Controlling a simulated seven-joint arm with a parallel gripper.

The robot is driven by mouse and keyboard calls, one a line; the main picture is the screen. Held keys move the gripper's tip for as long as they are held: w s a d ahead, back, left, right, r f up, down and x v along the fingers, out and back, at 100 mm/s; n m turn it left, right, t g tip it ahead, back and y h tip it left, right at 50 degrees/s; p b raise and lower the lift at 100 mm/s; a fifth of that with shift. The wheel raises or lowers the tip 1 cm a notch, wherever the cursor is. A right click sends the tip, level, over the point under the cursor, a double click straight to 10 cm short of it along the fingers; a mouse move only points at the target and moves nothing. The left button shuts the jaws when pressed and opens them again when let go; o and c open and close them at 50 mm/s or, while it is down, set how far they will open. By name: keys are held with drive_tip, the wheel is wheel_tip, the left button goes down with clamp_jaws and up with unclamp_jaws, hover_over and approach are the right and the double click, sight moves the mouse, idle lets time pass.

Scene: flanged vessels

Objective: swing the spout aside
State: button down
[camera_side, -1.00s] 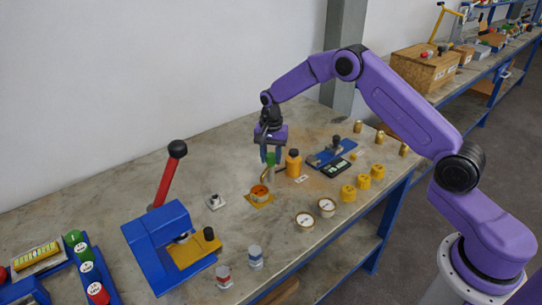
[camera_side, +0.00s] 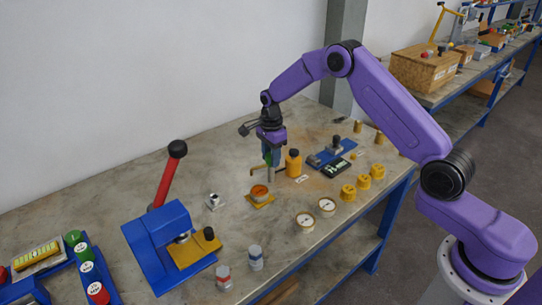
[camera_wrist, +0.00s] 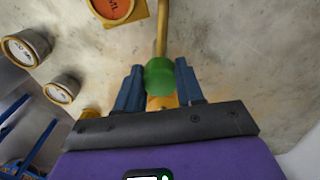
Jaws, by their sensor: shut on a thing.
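The spout is a thin tan pipe (camera_side: 259,168) with a green knob (camera_side: 267,159). It also shows in the wrist view as a straight pipe (camera_wrist: 161,32) running up from the green knob (camera_wrist: 159,76). My gripper (camera_side: 270,157) is shut on the green knob, one blue finger on each side of it in the wrist view (camera_wrist: 160,84). The orange cup (camera_side: 260,191) sits on a yellow plate below and apart from the spout's free end. In the wrist view the cup (camera_wrist: 112,8) lies left of the pipe. My fingers partly hide the spout's root.
An orange bottle with a black cap (camera_side: 293,164) stands close to the right of my gripper. Two round gauges (camera_side: 305,222) and several yellow knobs (camera_side: 363,181) lie in front. A blue press with a red lever (camera_side: 158,245) is at left. The bench behind the spout is clear.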

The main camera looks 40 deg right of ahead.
drive_tip(key=m, duration=0.4)
drive_tip(key=shift+m, duration=2.2)
drive_tip(key=c, duration=0.7)
unclamp_jaws()
wheel_tip(320, 180, up, 18)
drive_tip(key=shift+f, duration=0.25)
